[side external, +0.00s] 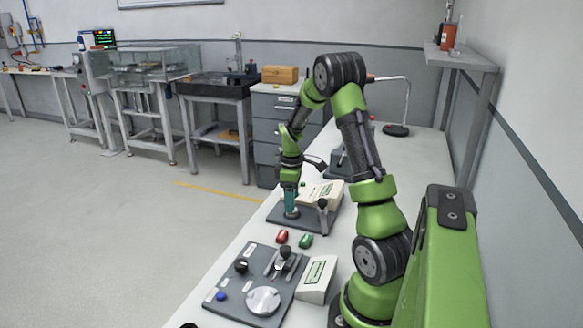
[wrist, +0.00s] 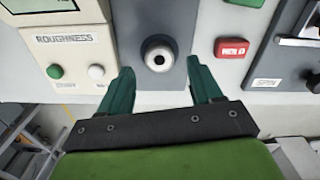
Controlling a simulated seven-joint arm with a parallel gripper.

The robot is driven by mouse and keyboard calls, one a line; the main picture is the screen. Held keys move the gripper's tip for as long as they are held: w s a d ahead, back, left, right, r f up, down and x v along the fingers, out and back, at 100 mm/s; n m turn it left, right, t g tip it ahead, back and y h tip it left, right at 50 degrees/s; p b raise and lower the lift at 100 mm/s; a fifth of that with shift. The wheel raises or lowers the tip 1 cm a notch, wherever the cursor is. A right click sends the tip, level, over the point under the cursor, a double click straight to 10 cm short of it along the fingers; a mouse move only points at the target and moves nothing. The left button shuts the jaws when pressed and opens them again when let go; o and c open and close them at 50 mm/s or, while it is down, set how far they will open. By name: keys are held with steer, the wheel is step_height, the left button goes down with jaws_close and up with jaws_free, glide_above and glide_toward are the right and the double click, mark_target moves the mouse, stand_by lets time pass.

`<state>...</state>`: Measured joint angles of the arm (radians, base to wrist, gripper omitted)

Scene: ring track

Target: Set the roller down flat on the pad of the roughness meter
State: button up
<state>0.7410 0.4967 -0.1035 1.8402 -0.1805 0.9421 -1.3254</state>
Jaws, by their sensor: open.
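The roughness meter shows in the wrist view as a pale housing (wrist: 70,62) marked ROUGHNESS, with a green and a white button, beside a grey base plate (wrist: 166,14). A small round piece with a pale rim and dark centre (wrist: 159,42), seemingly the roller, is on the grey plate between the finger lines. I cannot tell it apart from the pad beneath. My gripper (wrist: 163,80) is open, its teal fingers apart on either side of that piece. In the side view my gripper (side external: 291,212) points down, low over the meter's plate; the fingers hide the piece there.
A red block (side external: 282,236) and a green block (side external: 305,241) lie on the bench just in front of the meter. Nearer stands a grey panel (side external: 236,290) with a silver disc (side external: 263,300), a knob and a blue button.

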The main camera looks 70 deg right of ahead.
step_height(320, 180, up, 9)
steer(key=w+a+r+m+t, duration=0.1)
steer(key=w+a+r+t, duration=0.15)
steer(key=a+r, duration=0.4)
steer(key=s+a+r+m+t, duration=0.1)
steer(key=s+a, duration=0.1)
steer(key=a, duration=0.7)
steer(key=s+a+r+m+t+y, duration=0.1)
steer(key=s+a+m+t, duration=0.1)
steer(key=a, duration=0.7)
steer(key=s+a+r+m+t+y, duration=0.1)
steer(key=s+a+m, duration=0.1)
steer(key=a, duration=0.7)
steer(key=shift+s+r+t, duration=0.35)
steer(key=shift+s+r, duration=0.05)
steer(key=shift+s, duration=0.2)
steer(key=shift+a, duration=0.1)
steer(key=shift+c, duration=0.5)
